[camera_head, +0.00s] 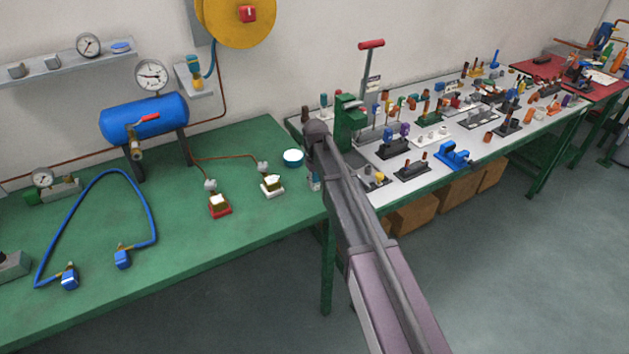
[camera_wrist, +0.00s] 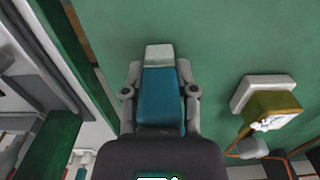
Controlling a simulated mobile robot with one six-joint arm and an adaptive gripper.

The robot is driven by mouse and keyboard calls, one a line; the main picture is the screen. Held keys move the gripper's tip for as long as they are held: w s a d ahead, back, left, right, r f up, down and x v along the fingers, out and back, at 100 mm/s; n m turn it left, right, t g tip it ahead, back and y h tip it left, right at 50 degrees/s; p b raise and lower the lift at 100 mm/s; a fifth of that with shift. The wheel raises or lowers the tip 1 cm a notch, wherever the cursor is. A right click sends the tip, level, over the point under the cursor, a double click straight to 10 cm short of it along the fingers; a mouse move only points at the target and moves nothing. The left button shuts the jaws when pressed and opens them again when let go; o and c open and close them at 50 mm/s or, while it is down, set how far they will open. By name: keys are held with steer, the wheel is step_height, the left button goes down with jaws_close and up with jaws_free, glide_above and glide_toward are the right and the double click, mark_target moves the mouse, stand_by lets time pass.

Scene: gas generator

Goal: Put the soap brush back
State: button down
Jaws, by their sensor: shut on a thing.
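The soap brush (camera_wrist: 160,92), as I take it, is a teal block with a pale end. In the wrist view it sits between the two fingers of my gripper (camera_wrist: 160,75), which is shut on it. Below it is green bench top; any gap is hard to judge. In the head view my gripper (camera_head: 315,180) is at the right end of the green bench, mostly hidden behind my arm, with a small bit of teal and white showing. A round white and blue tub (camera_head: 293,157) stands on the bench just left of my gripper.
A white-based brass fitting (camera_head: 272,184) and a red-based one (camera_head: 219,206) stand left of my gripper; the white-based one shows in the wrist view (camera_wrist: 270,102). A white table (camera_head: 440,170) crowded with small parts adjoins on the right. The bench's front middle is clear.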

steer(key=shift+c, duration=2)
jaws_free()
steer(key=shift+r, duration=0.1)
step_height(320, 180, up, 12)
steer(key=p, duration=1.2)
steer(key=s+d+m, duration=0.6)
steer(key=s+d, duration=1.6)
steer(key=s, duration=0.3)
steer(key=shift+s+d+m, duration=0.3)
steer(key=shift+s+m, duration=0.1)
